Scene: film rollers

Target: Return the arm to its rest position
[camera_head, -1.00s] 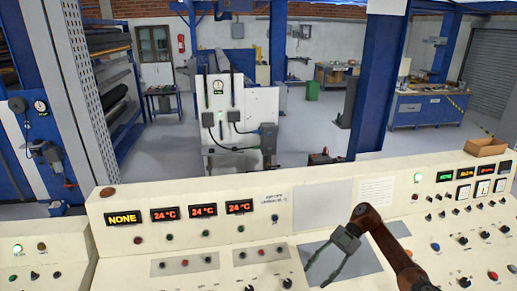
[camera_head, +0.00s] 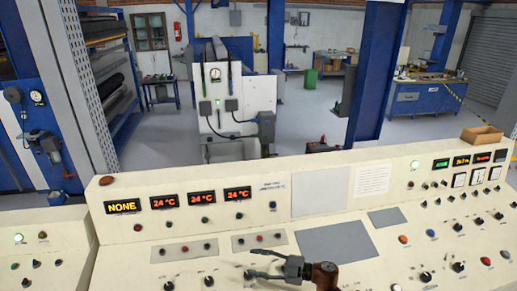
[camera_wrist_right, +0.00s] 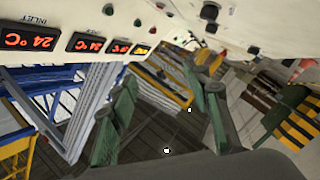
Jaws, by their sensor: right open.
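My right gripper (camera_head: 250,263) is at the bottom middle of the head view, over the front part of the cream control console (camera_head: 330,160). Its dark fingers point left and are spread apart with nothing between them. The reddish-brown wrist link of my right arm shows just to its right. In the right wrist view the two green fingers of this gripper (camera_wrist_right: 160,100) are apart and empty. I cannot tell how far the fingers are above the console top. My left arm and left gripper are not in view.
The console carries a row of red temperature readouts (camera_head: 201,196), a yellow "NONE" display (camera_head: 123,206) and many knobs and buttons close to the gripper. An open cardboard box (camera_head: 482,136) sits at its back right. Blue machine frames and workbenches stand beyond.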

